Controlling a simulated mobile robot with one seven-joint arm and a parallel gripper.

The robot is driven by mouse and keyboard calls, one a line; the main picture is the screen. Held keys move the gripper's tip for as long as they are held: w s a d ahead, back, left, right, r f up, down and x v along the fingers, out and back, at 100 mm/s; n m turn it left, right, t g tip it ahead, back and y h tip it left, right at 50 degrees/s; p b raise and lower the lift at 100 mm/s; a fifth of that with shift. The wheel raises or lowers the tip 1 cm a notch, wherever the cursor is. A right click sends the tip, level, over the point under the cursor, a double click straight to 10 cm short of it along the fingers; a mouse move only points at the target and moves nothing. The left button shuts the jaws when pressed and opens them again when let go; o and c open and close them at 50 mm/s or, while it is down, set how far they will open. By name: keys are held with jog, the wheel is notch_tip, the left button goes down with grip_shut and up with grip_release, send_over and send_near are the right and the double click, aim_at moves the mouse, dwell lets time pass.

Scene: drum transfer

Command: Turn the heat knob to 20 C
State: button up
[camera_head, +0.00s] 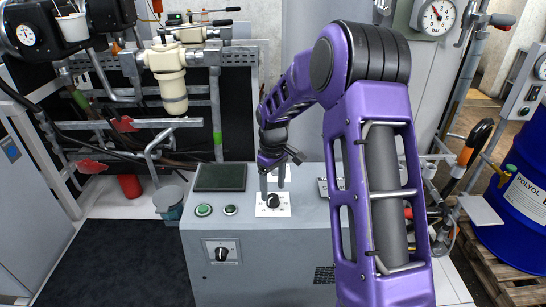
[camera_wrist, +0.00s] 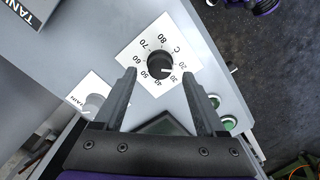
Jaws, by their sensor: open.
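The heat knob (camera_head: 273,201) is a black round knob on a white dial plate (camera_head: 263,211) on top of the grey console. In the wrist view the knob (camera_wrist: 160,64) sits within a ring of numbers from 20 to 80 with a C. Its white mark seems to point near 30, but it is small. My gripper (camera_head: 272,189) is above the knob, pointing down. In the wrist view my gripper (camera_wrist: 159,74) is open, with one finger on each side of the knob and gaps between; I see no contact.
The grey console (camera_head: 205,230) also carries a dark screen (camera_head: 220,177), green buttons (camera_head: 204,210) and a front selector knob (camera_head: 222,254). In the wrist view another white plate with a knob (camera_wrist: 93,103) is nearby. A blue drum (camera_head: 520,205) stands on a pallet at right.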

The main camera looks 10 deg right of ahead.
aim_at(273, 197)
notch_tip(273, 197, up, 14)
jog(key=shift+p, duration=0.45)
